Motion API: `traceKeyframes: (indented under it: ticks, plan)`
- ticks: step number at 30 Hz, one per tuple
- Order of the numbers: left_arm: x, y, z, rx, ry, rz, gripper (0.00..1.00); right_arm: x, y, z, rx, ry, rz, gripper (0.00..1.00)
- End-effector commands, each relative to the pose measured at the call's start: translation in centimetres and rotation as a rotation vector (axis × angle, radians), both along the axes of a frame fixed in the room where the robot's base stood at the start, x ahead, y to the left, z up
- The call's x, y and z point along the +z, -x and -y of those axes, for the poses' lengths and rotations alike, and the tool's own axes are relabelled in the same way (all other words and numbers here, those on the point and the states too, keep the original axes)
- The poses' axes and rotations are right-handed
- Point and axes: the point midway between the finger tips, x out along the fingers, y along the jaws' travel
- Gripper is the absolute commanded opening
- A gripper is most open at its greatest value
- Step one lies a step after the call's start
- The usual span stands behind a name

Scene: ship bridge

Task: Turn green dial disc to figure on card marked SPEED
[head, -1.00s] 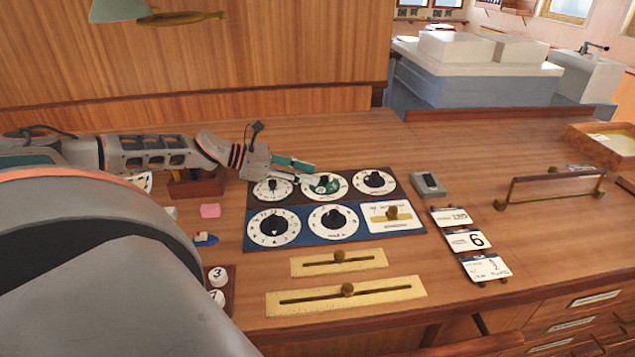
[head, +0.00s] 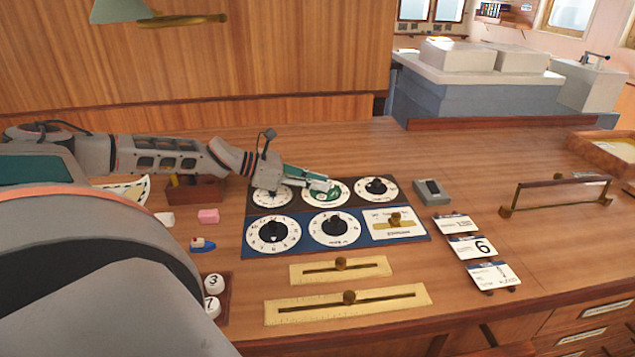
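The green dial disc (head: 322,197) is the middle dial of the panel's back row, a white-rimmed dial with a green centre. My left gripper (head: 325,184) reaches in from the left, with its fingertips over this dial. They cover its knob, so I cannot tell whether they touch or grip it. Three cards lie in a column to the right: a back card (head: 455,225), a middle card (head: 472,248) with a large 6, and a front card (head: 494,275). Their small print is too fine to read, so I cannot tell which says SPEED. My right gripper is not in view.
Other dials with black knobs surround it, such as the back right dial (head: 376,188) and front middle dial (head: 334,228). Two brass sliders (head: 340,268) lie in front. A grey box (head: 432,192) and a brass-ended rail (head: 560,192) stand right. The desk between cards and rail is clear.

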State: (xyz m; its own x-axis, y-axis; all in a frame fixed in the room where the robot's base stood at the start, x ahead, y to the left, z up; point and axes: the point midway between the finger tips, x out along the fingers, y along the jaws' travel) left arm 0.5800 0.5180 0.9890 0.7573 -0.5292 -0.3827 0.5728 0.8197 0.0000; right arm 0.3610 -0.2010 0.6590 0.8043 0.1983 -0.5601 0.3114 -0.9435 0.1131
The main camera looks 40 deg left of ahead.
Motion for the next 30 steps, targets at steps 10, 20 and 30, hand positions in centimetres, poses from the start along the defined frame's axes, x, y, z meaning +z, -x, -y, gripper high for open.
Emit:
traceKeyframes:
  ticks: [10, 20, 30]
  plan:
    - [0.2, 0.1, 0.1, 0.064, -0.001, -0.001, 0.00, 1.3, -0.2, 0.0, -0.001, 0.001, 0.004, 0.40]
    - [0.3, 0.3, 0.7, 0.265, 0.000, -0.003, 0.00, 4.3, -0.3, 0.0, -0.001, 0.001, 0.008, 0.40]
    - [-0.1, 0.2, 1.5, 0.488, 0.004, 0.003, 0.00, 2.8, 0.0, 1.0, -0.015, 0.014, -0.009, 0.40]
